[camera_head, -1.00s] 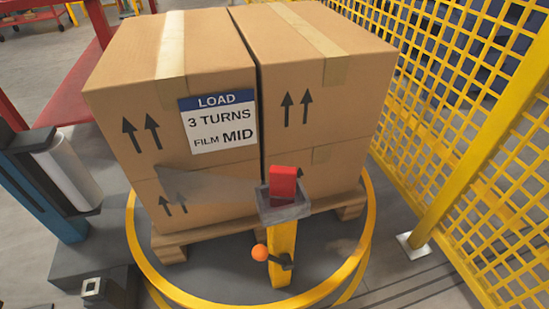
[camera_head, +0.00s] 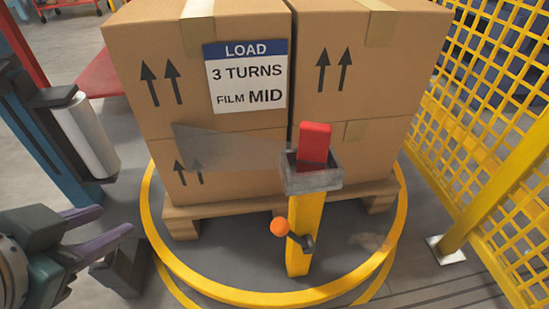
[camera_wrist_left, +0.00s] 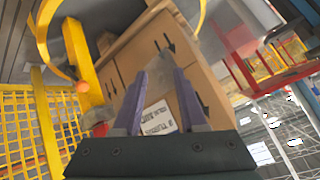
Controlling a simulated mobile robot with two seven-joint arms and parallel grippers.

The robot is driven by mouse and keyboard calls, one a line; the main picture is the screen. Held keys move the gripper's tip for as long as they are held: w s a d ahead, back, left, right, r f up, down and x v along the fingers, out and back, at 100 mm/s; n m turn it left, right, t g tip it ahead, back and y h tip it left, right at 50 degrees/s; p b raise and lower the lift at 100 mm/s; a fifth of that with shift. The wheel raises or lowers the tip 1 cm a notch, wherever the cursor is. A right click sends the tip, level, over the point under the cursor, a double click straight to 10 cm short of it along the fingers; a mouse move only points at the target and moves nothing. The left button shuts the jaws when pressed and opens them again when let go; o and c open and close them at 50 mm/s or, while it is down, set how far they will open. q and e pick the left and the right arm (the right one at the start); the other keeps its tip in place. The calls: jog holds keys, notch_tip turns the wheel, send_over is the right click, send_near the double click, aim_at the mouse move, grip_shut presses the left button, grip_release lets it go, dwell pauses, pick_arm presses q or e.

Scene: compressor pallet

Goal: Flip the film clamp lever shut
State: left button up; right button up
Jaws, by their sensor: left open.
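The yellow clamp post (camera_head: 305,235) stands in front of the pallet load. Its grey top tray (camera_head: 312,181) holds a red block (camera_head: 314,145) tilted upward. A lever with an orange ball knob (camera_head: 279,227) sticks out left from a dark pivot on the post. The post (camera_wrist_left: 80,60) and orange knob (camera_wrist_left: 82,87) also show in the left wrist view. A grey translucent film tail (camera_head: 225,150) lies across the boxes' front. My left gripper (camera_head: 112,222) is open and empty at the lower left, well apart from the post. My right gripper is not in view.
Cardboard boxes (camera_head: 165,110) with a load label (camera_head: 247,85) sit on a wooden pallet (camera_head: 220,209) inside a yellow floor ring (camera_head: 230,296). A white film roll (camera_head: 88,135) stands at left. A yellow mesh fence (camera_head: 500,130) bounds the right. Floor space lies between my gripper and the post.

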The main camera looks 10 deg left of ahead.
pick_arm(q)
jog(key=w+f+m+t+b, duration=0.1)
jog(key=w+f+b, duration=0.1)
jog(key=w+f+m+t+b, duration=0.1)
jog(key=f+t+b, duration=0.1)
jog(key=w+f+m+t+h+b, duration=0.1)
jog(key=w+f+m+b, duration=0.1)
jog(key=f+b, duration=0.1)
jog(key=shift+w+a+f+t, duration=0.1)
jog(key=shift+w+a+t, duration=0.2)
jog(key=shift+w+t, duration=0.1)
jog(key=c, duration=0.4)
jog(key=f+m+b, duration=0.1)
jog(key=d+f+m+t+h+b, duration=0.1)
jog(key=b, duration=0.1)
jog(key=w+f+m+t+h+b, duration=0.1)
jog(key=shift+d, duration=0.15)
grip_shut()
jog(key=s+d+f+m+h+b, duration=0.6)
jog(key=s+f+m+h+b, duration=0.2)
jog(key=m+h+b, duration=0.4)
jog(key=shift+s+d+f+m+g+h+b, duration=0.25)
jog(key=shift+s+f+m+h, duration=0.35)
jog(key=shift+h, duration=0.5)
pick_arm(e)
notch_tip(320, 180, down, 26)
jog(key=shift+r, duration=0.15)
pick_arm(q)
jog(key=shift+w+r, duration=0.15)
jog(key=shift+r, duration=0.05)
